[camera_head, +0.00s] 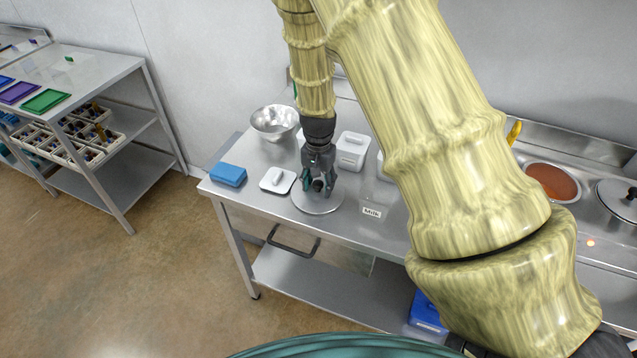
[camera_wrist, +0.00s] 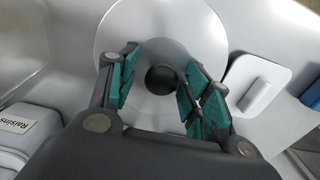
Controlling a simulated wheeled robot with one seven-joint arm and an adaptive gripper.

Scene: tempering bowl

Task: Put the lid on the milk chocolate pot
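A round metal lid (camera_wrist: 162,28) with a black knob (camera_wrist: 161,79) lies flat on the steel table; its rim also shows in the head view (camera_head: 318,207). My gripper (camera_wrist: 158,85) is over the lid, its teal finger pads on either side of the knob. A gap shows on both sides of the knob, so the fingers are open. In the head view my gripper (camera_head: 319,190) points down at the lid. An open pot with brown contents (camera_head: 551,182) is at the right, partly hidden by my arm; I cannot read which chocolate it holds.
A lidded pot (camera_head: 618,199) stands right of the open one. Near my gripper are a white lid (camera_head: 277,180), a blue block (camera_head: 228,174), a metal bowl (camera_head: 274,122) and a white tub (camera_head: 352,151). A "Milk" label (camera_head: 372,212) is right of the round lid.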

